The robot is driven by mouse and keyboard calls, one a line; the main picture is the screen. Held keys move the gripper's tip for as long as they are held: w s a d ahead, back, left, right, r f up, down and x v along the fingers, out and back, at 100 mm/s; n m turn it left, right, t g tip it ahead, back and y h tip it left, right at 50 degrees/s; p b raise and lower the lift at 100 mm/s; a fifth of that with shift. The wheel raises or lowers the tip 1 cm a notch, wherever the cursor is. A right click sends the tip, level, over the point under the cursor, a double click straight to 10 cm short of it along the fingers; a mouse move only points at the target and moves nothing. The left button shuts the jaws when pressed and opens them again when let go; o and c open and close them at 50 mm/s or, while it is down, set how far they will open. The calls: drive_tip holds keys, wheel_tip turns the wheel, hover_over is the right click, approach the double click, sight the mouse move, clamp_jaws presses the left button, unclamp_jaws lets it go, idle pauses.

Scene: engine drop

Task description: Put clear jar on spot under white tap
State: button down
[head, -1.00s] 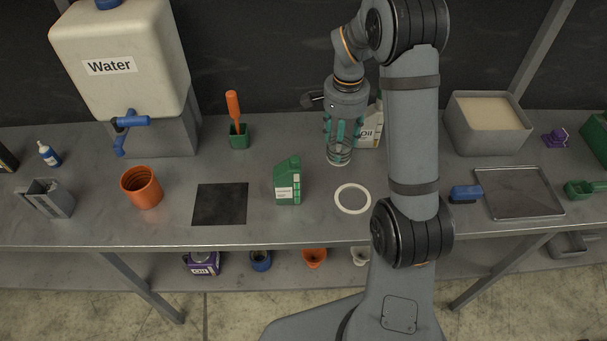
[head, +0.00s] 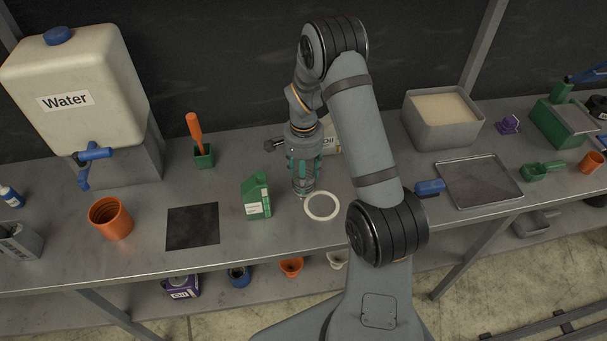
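The clear jar (head: 303,191) is a small see-through vessel, partly hidden by the fingers of my gripper (head: 304,178). My gripper points down with its green fingers around the jar and appears shut on it. The jar is just behind and left of a white ring (head: 322,206) on the bench. I cannot tell whether the jar touches the bench. No white tap shows; the one tap in view is blue (head: 93,154), on the white water tank (head: 75,95). A black square (head: 192,226) lies on the bench to its right.
A green carton (head: 257,197) stands close left of the jar, and an oil bottle (head: 331,138) stands behind my gripper. An orange pot (head: 110,218) is at left. A metal tray (head: 478,180) and a grey bin (head: 443,118) are at right.

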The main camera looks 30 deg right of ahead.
drive_tip(key=shift+f, duration=0.15)
drive_tip(key=c, duration=0.9)
unclamp_jaws()
drive_tip(key=shift+o, duration=0.4)
drive_tip(key=shift+r, duration=0.35)
wheel_tip(320, 180, up, 10)
drive_tip(key=shift+w+r+b, duration=0.1)
drive_tip(key=shift+r+b, duration=0.1)
drive_tip(key=shift+b, duration=0.6)
drive_tip(key=shift+o, duration=0.6)
drive_tip(key=shift+r, duration=0.65)
